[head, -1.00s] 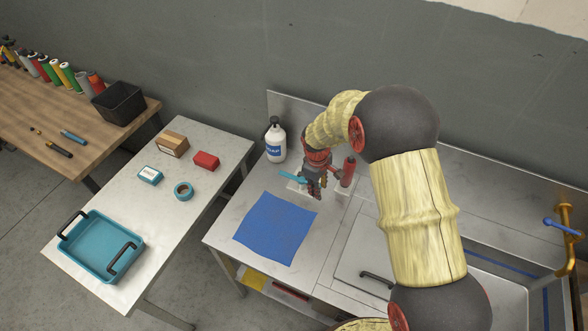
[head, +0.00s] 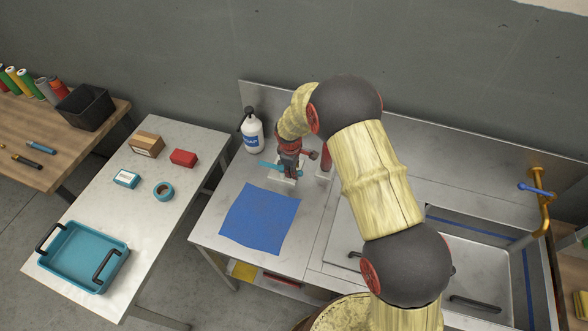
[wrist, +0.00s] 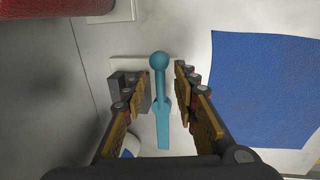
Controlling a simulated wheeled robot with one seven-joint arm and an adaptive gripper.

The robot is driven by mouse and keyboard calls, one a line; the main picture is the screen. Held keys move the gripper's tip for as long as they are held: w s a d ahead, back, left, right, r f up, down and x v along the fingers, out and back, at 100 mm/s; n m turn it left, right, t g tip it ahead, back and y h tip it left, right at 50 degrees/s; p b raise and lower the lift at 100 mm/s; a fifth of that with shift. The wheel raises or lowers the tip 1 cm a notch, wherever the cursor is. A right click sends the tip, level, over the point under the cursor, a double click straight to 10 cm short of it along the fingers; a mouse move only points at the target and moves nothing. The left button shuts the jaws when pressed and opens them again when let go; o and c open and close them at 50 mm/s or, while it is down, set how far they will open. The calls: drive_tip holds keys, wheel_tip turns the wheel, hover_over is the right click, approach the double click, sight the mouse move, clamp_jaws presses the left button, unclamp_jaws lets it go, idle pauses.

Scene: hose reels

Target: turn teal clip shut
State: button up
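The teal clip (head: 268,164) is mounted at the back of the metal counter, on a pale base plate (wrist: 125,62). In the head view my gripper (head: 288,174) is over it and hides part of it. In the wrist view the clip (wrist: 161,100) shows as a teal bar with a round knob at its far end. It lies lengthwise between the fingers of my gripper (wrist: 157,84). The fingers are open, with a gap visible on each side of the clip. I cannot tell whether either fingertip touches it.
A red cylinder (head: 325,160) stands just right of my gripper. A white soap bottle (head: 253,134) stands to the left behind. A blue cloth (head: 260,219) lies flat in front. A sink (head: 482,262) is at the right. A side table (head: 150,224) holds a teal tray.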

drive_tip(key=shift+f, duration=0.1)
drive_tip(key=shift+c, duration=1)
drive_tip(key=c, duration=0.5)
clamp_jaws()
drive_tip(key=shift+w+r, duration=0.1)
drive_tip(key=shift+r, duration=0.1)
